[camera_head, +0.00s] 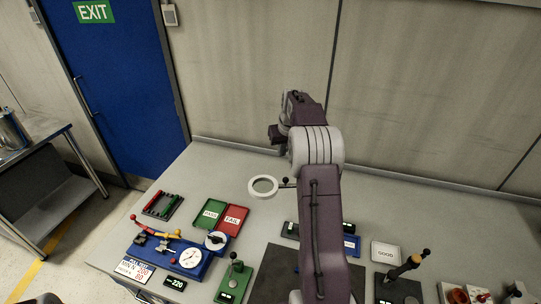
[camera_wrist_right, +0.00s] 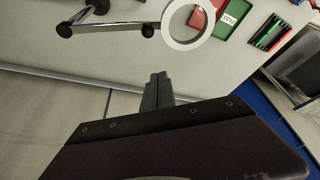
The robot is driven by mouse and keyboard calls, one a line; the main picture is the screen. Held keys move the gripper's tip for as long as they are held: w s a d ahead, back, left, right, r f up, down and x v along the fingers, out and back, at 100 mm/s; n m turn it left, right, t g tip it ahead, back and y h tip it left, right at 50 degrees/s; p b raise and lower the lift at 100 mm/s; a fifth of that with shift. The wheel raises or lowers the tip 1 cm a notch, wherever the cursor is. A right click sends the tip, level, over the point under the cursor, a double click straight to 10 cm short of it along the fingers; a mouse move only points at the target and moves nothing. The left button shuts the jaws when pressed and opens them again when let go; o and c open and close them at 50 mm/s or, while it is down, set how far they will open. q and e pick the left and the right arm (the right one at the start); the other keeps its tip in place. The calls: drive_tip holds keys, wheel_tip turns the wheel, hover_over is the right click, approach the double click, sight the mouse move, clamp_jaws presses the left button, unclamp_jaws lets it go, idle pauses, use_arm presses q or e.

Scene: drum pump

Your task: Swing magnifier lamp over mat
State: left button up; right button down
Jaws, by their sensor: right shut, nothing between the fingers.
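The magnifier lamp's white ring head (camera_head: 263,187) stands over the bench left of my right arm. A short dark arm with a knob runs from it toward my arm, which hides the rest. In the right wrist view the ring (camera_wrist_right: 188,24) and its dark jointed arm (camera_wrist_right: 105,29) lie beyond the fingers, apart from them. My right gripper (camera_head: 275,134) is behind the ring, near the back wall; its fingers (camera_wrist_right: 158,78) are shut and empty. The dark mat (camera_head: 272,277) lies at the front, partly covered by my arm; the ring is behind and left of it. My left gripper is out of view.
Green and red trays (camera_head: 222,216) lie left of the mat, with a blue gauge fixture (camera_head: 175,252) and a green lever stand (camera_head: 234,277) nearby. A white GOOD tray (camera_head: 386,252) and a black lever device (camera_head: 400,283) stand right. The back bench strip is clear.

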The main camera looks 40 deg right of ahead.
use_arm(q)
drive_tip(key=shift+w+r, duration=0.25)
use_arm(e)
drive_tip(key=shift+s+d+r, duration=0.15)
drive_tip(key=shift+d, duration=0.4)
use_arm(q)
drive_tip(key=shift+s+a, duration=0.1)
use_arm(e)
drive_tip(key=shift+s+a+r, duration=0.1)
use_arm(q)
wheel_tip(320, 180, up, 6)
drive_tip(key=p, duration=0.6)
use_arm(e)
wheel_tip(320, 180, down, 10)
drive_tip(key=shift+s, duration=0.25)
drive_tip(key=shift+w, duration=0.1)
